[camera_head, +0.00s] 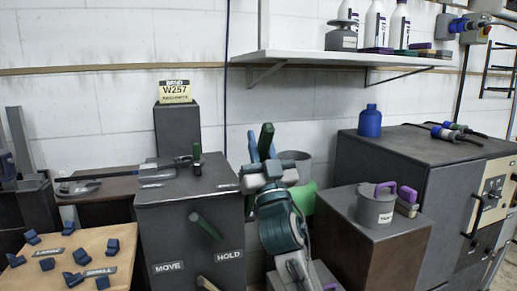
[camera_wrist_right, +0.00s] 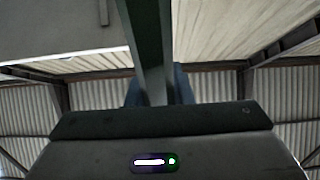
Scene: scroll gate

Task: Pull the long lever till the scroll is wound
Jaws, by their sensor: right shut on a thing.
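A long green lever (camera_head: 266,140) stands up behind the right side of a dark grey cabinet (camera_head: 190,245). My right gripper (camera_head: 262,152) has its blue fingers around this lever. In the right wrist view the lever (camera_wrist_right: 148,45) runs as a dark green bar between the two blue fingers, and the gripper (camera_wrist_right: 157,88) is shut on it. The lever's lower part is hidden behind my arm. A shorter green handle (camera_head: 197,158) stands on the cabinet top. I cannot make out the scroll for certain. My left gripper is not in view.
The cabinet front has MOVE and HOLD labels and a slanting green handle (camera_head: 206,226). A table (camera_head: 120,240) with blue pieces is at left. A grey canister (camera_head: 375,207) stands on a box at right. A shelf (camera_head: 330,58) hangs above.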

